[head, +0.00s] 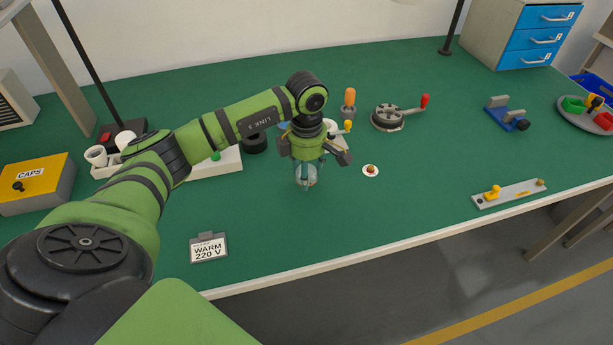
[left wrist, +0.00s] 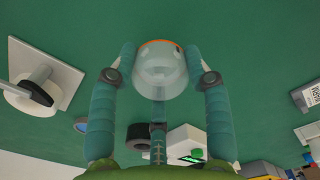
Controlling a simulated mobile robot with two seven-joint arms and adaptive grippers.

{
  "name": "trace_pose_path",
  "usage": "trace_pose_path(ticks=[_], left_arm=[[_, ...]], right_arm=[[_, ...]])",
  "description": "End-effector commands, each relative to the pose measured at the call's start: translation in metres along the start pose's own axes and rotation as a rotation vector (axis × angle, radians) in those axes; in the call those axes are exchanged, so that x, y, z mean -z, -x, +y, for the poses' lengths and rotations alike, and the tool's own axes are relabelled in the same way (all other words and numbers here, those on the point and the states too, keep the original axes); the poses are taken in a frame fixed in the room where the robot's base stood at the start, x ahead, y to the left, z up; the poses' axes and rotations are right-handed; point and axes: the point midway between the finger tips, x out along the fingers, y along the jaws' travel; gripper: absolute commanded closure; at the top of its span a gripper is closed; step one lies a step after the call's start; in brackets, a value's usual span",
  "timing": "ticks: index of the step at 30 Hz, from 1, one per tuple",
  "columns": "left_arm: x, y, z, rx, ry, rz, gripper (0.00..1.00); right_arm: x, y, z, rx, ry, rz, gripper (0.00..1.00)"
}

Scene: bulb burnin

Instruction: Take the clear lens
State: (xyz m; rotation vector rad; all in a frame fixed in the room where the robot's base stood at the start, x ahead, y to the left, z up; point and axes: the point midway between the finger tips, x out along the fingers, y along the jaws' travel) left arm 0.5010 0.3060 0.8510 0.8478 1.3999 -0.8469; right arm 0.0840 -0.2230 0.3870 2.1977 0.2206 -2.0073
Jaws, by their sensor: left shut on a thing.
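The clear lens (left wrist: 160,72) is a see-through cup with an orange rim at one end. In the left wrist view it sits between the teal fingers of my left gripper (left wrist: 162,78), which are closed around it. In the head view the lens (head: 306,178) shows below my left gripper (head: 308,172), over the green bench. I cannot tell whether the lens touches the bench. My right gripper is not in view.
A hand-crank device (head: 388,117) stands behind. A WARM 220 V sign (head: 208,248) lies front left, a yellow CAPS box (head: 37,183) far left.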

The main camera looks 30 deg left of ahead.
Motion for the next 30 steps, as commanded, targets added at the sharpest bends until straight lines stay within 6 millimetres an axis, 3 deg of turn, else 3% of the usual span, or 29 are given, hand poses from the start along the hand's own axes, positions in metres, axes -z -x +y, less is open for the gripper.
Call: trace_pose_path(ticks=[3, 12, 18, 30], left_arm=[[-0.001, 0.022, 0.002, -0.007, -0.001, -0.003, 0.64], [-0.062, 0.060, -0.036, -0.004, -0.008, -0.005, 0.64], [-0.088, 0.080, -0.053, -0.002, -0.003, -0.003, 0.64], [-0.100, 0.105, -0.061, 0.000, 0.000, 0.000, 0.64]], right_arm=[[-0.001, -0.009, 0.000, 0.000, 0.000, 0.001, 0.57], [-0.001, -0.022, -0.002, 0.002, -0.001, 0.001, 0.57], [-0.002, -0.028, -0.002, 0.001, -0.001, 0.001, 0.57], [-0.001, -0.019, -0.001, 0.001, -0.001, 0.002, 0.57]])
